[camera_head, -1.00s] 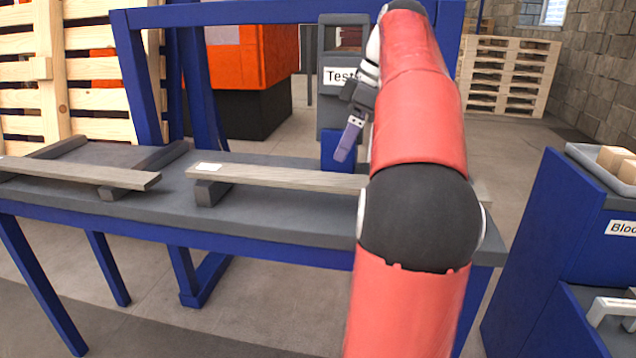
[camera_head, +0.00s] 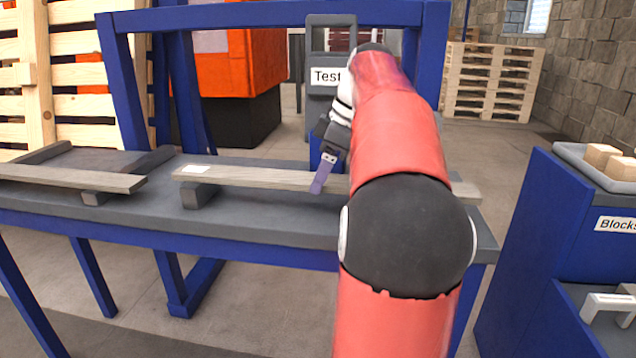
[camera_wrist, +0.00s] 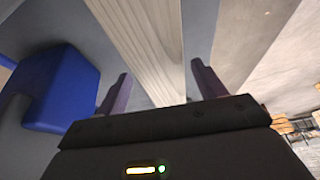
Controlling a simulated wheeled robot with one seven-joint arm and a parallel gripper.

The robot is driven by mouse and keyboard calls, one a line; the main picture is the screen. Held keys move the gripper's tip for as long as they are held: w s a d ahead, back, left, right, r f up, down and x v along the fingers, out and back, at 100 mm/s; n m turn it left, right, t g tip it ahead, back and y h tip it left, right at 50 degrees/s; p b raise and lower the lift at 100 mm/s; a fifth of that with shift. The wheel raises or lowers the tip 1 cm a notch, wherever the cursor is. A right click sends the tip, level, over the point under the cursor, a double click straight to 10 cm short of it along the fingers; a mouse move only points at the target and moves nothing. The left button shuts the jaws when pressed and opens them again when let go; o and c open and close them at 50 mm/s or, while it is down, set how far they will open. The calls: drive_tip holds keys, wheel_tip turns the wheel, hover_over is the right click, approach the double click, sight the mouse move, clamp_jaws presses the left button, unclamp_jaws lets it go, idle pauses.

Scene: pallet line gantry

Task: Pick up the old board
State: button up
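Two long grey-brown boards lie on the grey bench; nothing legible marks either as old. The right board (camera_head: 255,177) has a white label near its left end and rests on a dark support block (camera_head: 198,195). My arm hides part of its right side. The left board (camera_head: 75,178) runs out of the picture at the left. My gripper (camera_head: 320,186) is low at the right board. In the wrist view, my gripper (camera_wrist: 158,80) is open, with one purple finger on each side of a pale board (camera_wrist: 145,40). Contact cannot be told.
The bench (camera_head: 270,225) has a blue frame (camera_head: 270,14) over it. A grey stand marked "Test" (camera_head: 330,100) is behind my gripper. A blue cabinet (camera_head: 530,240) with a block tray (camera_head: 590,175) stands at the right, with a floor gap between.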

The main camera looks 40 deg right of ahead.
drive_tip(key=c, duration=1)
drive_tip(key=shift+r, duration=0.1)
drive_tip(key=shift+c, duration=0.2)
